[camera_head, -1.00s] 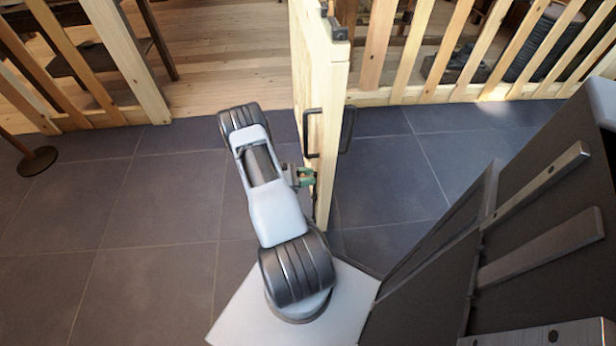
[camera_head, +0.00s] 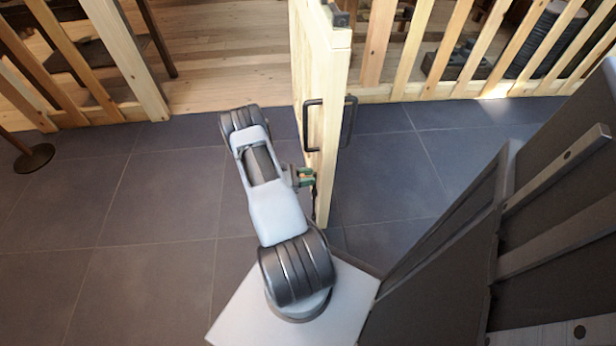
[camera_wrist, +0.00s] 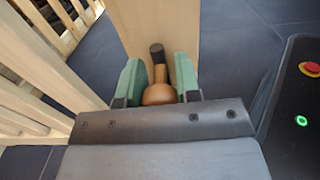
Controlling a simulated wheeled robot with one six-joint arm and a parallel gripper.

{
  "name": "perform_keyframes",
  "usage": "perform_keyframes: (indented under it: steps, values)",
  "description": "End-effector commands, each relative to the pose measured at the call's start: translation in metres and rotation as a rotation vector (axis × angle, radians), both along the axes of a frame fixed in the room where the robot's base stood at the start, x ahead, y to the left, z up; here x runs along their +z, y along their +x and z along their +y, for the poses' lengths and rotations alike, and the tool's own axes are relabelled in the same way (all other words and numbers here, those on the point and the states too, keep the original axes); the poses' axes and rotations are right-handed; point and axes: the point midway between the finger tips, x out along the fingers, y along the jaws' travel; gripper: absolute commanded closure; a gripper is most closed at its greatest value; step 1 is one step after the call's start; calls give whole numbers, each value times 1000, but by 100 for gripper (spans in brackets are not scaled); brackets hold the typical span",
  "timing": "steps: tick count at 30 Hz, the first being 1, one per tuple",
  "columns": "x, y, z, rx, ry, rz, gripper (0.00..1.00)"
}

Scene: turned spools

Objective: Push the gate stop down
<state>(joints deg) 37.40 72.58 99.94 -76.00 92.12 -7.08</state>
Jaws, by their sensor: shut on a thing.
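The light wooden gate (camera_head: 324,110) stands swung out over the dark tiles, edge toward me, with a dark pull handle (camera_head: 307,125). In the wrist view its pale panel (camera_wrist: 155,18) fills the top middle. The gate stop, a bronze-brown knob (camera_wrist: 160,94) with a stem and dark tip, sits between the green finger pads. My gripper (camera_wrist: 159,80) is shut on it, close against the gate. In the head view my gripper (camera_head: 304,177) is at the gate's lower part, and the stop is mostly hidden there.
Slatted wooden fencing (camera_head: 450,55) runs on both sides of the gateway, with a plank floor (camera_head: 225,70) beyond. A dark unit with metal bars (camera_head: 560,230) stands close on the right. A round dark foot (camera_head: 34,158) is at far left.

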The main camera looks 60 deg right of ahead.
Motion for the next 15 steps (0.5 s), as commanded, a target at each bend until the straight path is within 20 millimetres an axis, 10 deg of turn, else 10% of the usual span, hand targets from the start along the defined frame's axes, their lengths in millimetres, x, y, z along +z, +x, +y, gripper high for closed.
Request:
perform_keyframes:
  steps: [1, 2, 3, 15]
  values:
    - [-5, -1, 1, 0, 12, -3, 100]
    - [-5, -1, 1, 0, 12, -3, 67]
    - [-5, -1, 1, 1, 12, -3, 63]
    - [-3, -1, 1, 1, 7, -2, 44]
